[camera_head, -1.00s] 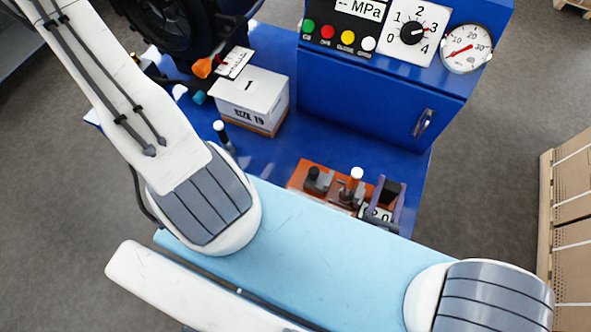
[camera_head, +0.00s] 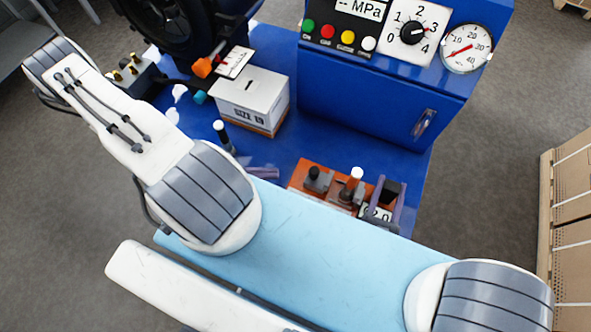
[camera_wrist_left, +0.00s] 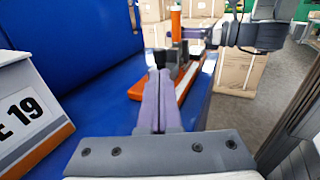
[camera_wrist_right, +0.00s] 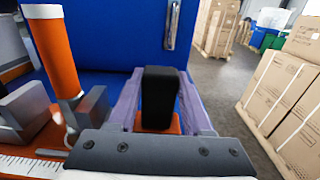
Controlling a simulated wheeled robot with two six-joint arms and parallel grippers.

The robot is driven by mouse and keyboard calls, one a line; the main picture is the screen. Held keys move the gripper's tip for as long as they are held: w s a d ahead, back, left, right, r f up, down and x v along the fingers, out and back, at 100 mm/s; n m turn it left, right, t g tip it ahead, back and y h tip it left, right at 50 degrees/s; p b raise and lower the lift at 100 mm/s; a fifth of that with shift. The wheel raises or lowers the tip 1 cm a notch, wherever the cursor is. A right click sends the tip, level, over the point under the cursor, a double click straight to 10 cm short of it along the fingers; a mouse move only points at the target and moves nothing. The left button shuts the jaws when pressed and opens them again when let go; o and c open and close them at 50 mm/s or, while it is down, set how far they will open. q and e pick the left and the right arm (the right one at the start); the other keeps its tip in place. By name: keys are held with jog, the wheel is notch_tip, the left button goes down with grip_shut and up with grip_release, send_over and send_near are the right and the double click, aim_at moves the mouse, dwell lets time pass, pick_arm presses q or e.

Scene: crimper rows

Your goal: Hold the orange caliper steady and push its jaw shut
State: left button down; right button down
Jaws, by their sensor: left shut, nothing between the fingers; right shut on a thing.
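In the right wrist view a gap shows between two grey blocks (camera_wrist_right: 90,106). My right gripper (camera_head: 385,200) is shut on the black block at the caliper's right end; the block also shows between its purple fingers (camera_wrist_right: 158,98). My left gripper (camera_head: 264,173) is shut and empty, low over the bench, left of the caliper. In the left wrist view its fingers (camera_wrist_left: 158,85) point toward the caliper's near end (camera_wrist_left: 185,82).
A white box marked SIZE 19 (camera_head: 250,100) stands behind and left of the caliper. A dark post with a white top (camera_head: 222,133) stands near my left gripper. A blue cabinet with gauges (camera_head: 375,100) rises behind. Cartons (camera_head: 570,225) stand at the right.

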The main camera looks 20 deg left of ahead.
aim_at(309, 184)
pick_arm(q)
jog(key=x, duration=0.7)
jog(key=shift+d, duration=0.1)
jog(key=shift+d, duration=1.8)
jog(key=shift+a, duration=0.1)
jog(key=shift+s+a, duration=0.2)
jog(key=shift+a, duration=0.25)
jog(key=v, duration=1.3)
jog(key=shift+s, duration=0.1)
dwell(0.5)
